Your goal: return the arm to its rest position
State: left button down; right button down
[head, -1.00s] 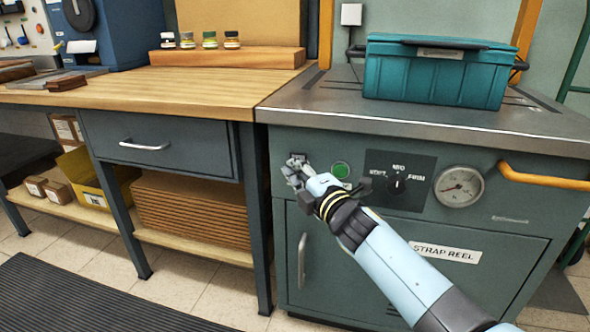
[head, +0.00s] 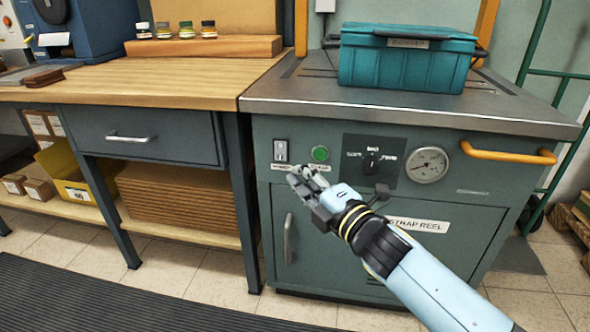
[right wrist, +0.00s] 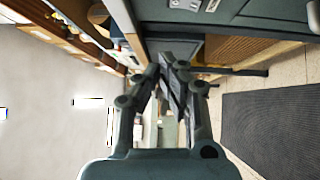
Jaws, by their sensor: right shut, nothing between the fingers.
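My right arm comes in from the lower right of the head view. Its gripper (head: 304,183) is shut and empty, in front of the strapping machine's front panel (head: 262,190), just below a light switch (head: 281,151) and a green button (head: 320,153). The gripper appears apart from the panel. In the right wrist view the gripper (right wrist: 172,62) shows its fingers together with nothing held. My left gripper is not in view.
A teal crate (head: 400,68) stands on the machine's metal top. An orange handle (head: 508,154), a gauge (head: 427,165) and a dial (head: 372,161) are on its front. A wooden workbench (head: 190,88) with small jars stands left. A dark mat (head: 90,300) lies on the floor.

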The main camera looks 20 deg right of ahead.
dwell(0.4)
